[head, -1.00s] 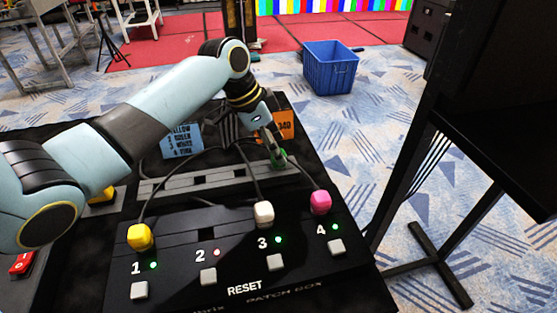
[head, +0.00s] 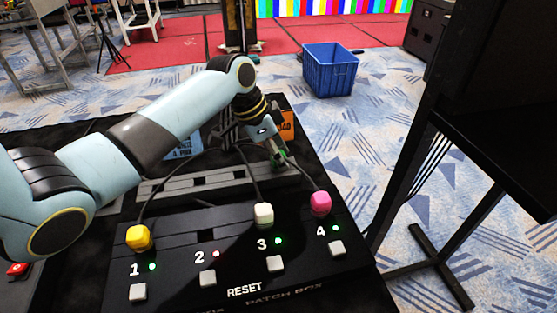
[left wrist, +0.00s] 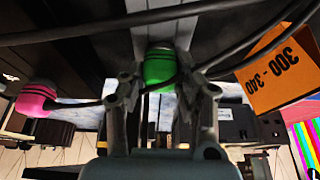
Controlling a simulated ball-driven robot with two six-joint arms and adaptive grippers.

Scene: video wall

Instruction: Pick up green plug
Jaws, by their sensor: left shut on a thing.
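The green plug (left wrist: 159,66) sits between the fingers of my left gripper (left wrist: 160,85) in the left wrist view. The gripper is shut on it. In the head view my left gripper (head: 277,160) is at the grey slotted rail (head: 220,180) behind the patch box, and only a bit of green (head: 284,156) shows there. I cannot tell whether the plug is clear of the rail. My right gripper is in neither view.
The patch box (head: 180,275) holds a yellow plug (head: 139,237), a white plug (head: 263,213) and a pink plug (head: 320,202), with cables running back. An orange card (head: 287,124) stands behind the gripper. A dark stand (head: 440,150) rises at right.

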